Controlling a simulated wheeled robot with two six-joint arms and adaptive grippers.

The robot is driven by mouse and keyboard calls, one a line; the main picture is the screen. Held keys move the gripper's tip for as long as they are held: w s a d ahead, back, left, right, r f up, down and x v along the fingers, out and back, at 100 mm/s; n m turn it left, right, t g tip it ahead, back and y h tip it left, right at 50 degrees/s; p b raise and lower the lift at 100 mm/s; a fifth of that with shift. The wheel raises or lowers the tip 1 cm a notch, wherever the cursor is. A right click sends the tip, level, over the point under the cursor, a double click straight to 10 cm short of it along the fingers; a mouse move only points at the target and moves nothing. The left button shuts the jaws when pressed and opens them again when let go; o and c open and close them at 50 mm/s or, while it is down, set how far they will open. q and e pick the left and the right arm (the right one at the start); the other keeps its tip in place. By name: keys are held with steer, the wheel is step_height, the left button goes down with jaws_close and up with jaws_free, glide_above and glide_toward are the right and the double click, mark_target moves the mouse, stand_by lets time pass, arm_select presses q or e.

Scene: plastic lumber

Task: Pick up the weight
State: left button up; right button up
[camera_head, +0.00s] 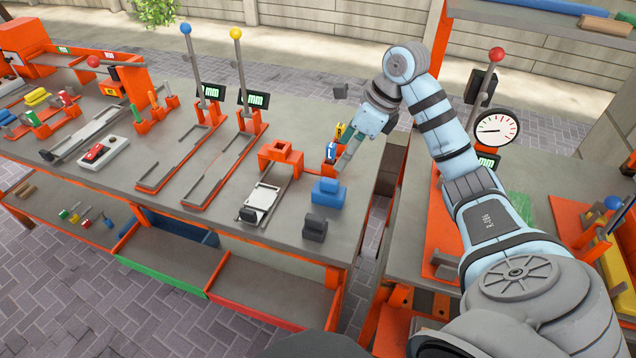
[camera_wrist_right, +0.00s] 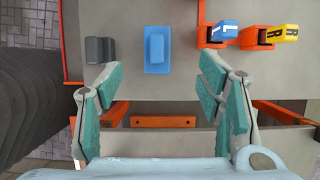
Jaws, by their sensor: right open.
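No object is clearly labelled as the weight, so I cannot tell which one it is. A blue block with a raised top (camera_head: 328,191) sits near the bench's right end; it also shows in the right wrist view (camera_wrist_right: 157,50), ahead of and between my fingers. A dark grey block (camera_head: 314,228) stands near the front edge; the right wrist view shows it at the left (camera_wrist_right: 100,50). My right gripper (camera_head: 346,158) is above the right end of the bench, open and empty; its spread fingers also show in the right wrist view (camera_wrist_right: 160,78). My left gripper is not in view.
Blue and yellow labelled pieces (camera_wrist_right: 225,33) (camera_wrist_right: 284,33) sit in orange holders close to my right gripper. An orange stand (camera_head: 281,157) is left of the blue block. A gap separates this bench (camera_head: 205,235) from the right one, which carries a dial gauge (camera_head: 496,129).

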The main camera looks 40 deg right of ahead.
glide_above(330, 180)
steer(key=s, duration=0.3)
steer(key=f, duration=0.5)
steer(key=shift+w+d, duration=0.2)
steer(key=shift+d, duration=0.05)
steer(key=x, duration=0.6)
steer(key=shift+w+d, duration=0.35)
steer(key=shift+w, duration=0.1)
steer(key=shift+f, duration=0.25)
steer(key=shift+s+r, duration=0.1)
steer(key=shift+s, duration=0.05)
steer(key=shift+c, duration=0.2)
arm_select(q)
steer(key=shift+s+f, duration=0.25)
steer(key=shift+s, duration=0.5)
arm_select(e)
jaws_close()
